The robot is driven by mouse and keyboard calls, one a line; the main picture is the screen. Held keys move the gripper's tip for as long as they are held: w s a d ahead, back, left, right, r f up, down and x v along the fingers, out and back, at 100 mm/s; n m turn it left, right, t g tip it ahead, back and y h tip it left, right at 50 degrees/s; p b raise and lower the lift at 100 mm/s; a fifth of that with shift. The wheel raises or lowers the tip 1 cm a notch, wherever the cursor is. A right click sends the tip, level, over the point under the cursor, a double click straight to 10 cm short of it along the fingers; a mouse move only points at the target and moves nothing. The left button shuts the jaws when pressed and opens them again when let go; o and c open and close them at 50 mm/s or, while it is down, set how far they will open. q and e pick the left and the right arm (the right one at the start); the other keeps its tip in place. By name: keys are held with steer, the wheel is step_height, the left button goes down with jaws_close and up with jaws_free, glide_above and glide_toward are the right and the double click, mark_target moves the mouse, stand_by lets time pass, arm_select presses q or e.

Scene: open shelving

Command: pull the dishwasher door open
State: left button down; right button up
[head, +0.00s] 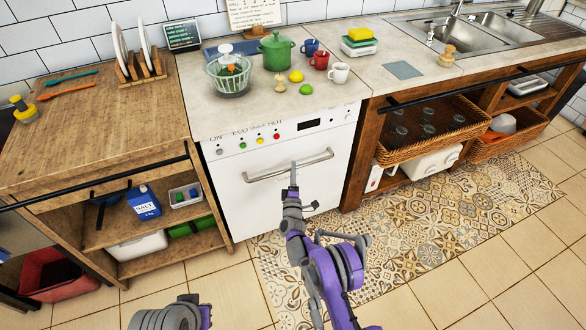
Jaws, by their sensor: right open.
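The white dishwasher (225,180) is built in under the counter, and its door is shut against the front. A horizontal metal bar handle (265,174) runs across the upper door, below a panel with coloured buttons and a dark display (309,124). My right gripper (293,176) is open in front of the door, over the right half of the handle in the picture. I cannot tell whether its fingers touch the bar or are around it. My arm hides part of the lower door.
Wooden shelving (110,230) stands left of the dishwasher, and open shelves with a wicker basket (440,145) stand to the right. The counter above holds a green pot (277,52), mugs and a salad spinner (229,75). A patterned mat (440,220) covers otherwise clear floor.

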steer(key=shift+x, duration=0.85)
jaws_close()
stand_by(0.8)
